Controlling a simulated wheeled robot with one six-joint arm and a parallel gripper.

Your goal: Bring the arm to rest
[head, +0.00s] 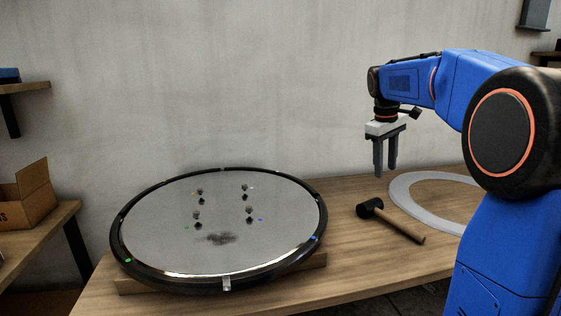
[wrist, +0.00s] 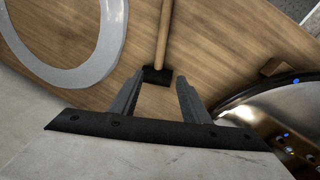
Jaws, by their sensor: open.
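My gripper (head: 385,158) hangs from my blue arm above the wooden table, fingers pointing down. Its two fingers are apart with nothing between them. In the wrist view my gripper (wrist: 158,85) is also open, and the head of a mallet (wrist: 157,75) shows beyond the fingertips. In the head view the mallet (head: 390,221) lies on the table below and to the right of the fingers, apart from them. My arm is raised and bent, coming in from the right.
A round grey disc with a black rim (head: 255,212) rests on a wooden support on the table (head: 340,262). A flat grey ring (head: 403,193) lies right of the mallet. A cardboard box (head: 28,200) stands on a shelf at left. A wall is behind.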

